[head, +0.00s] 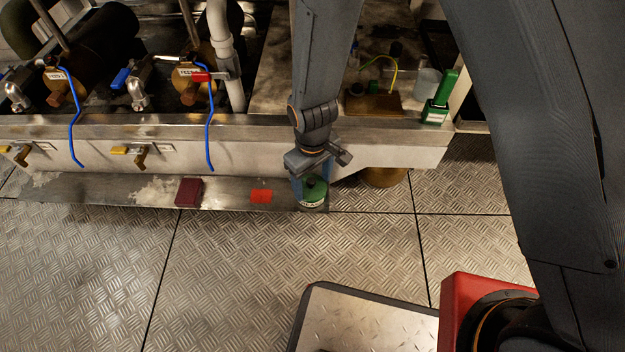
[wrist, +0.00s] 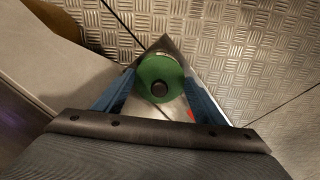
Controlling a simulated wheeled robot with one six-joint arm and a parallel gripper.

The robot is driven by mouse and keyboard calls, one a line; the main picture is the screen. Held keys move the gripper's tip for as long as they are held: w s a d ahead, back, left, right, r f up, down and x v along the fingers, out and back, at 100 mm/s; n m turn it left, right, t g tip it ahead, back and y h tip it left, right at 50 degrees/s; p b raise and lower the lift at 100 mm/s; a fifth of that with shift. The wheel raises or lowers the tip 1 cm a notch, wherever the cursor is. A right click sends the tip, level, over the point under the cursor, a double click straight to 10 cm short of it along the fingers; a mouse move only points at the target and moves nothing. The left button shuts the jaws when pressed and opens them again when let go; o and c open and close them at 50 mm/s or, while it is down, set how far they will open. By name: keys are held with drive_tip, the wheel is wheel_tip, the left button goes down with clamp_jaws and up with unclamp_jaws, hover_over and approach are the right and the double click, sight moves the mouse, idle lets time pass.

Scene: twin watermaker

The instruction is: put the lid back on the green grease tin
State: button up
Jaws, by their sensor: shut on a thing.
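The green lid (wrist: 149,72) with its dark round knob fills the space between the two blue fingers of my gripper (wrist: 158,86) in the wrist view. My gripper is shut on it at the sides. In the head view, my gripper (head: 311,183) points down over the narrow ledge, and the green lid (head: 316,193) shows below it. A pale, labelled band of the grease tin (head: 312,206) shows just under the green. I cannot tell whether the lid sits on the tin or is held slightly above it.
The bench front with valves and blue levers rises behind. A green-and-white box (head: 437,105) stands on the bench at right. Open floor plate lies in front.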

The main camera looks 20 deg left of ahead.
idle(0.4)
drive_tip(key=o, duration=1.5)
drive_tip(key=shift+c, duration=0.2)
drive_tip(key=shift+w+a+r+p, duration=0.1)
drive_tip(key=shift+r+p, duration=1.65)
drive_tip(key=shift+r, duration=0.1)
drive_tip(key=shift+w+a+r+p, duration=0.1)
drive_tip(key=shift+r+p, duration=1.65)
drive_tip(key=shift+r, duration=0.05)
drive_tip(key=shift+d, duration=0.1)
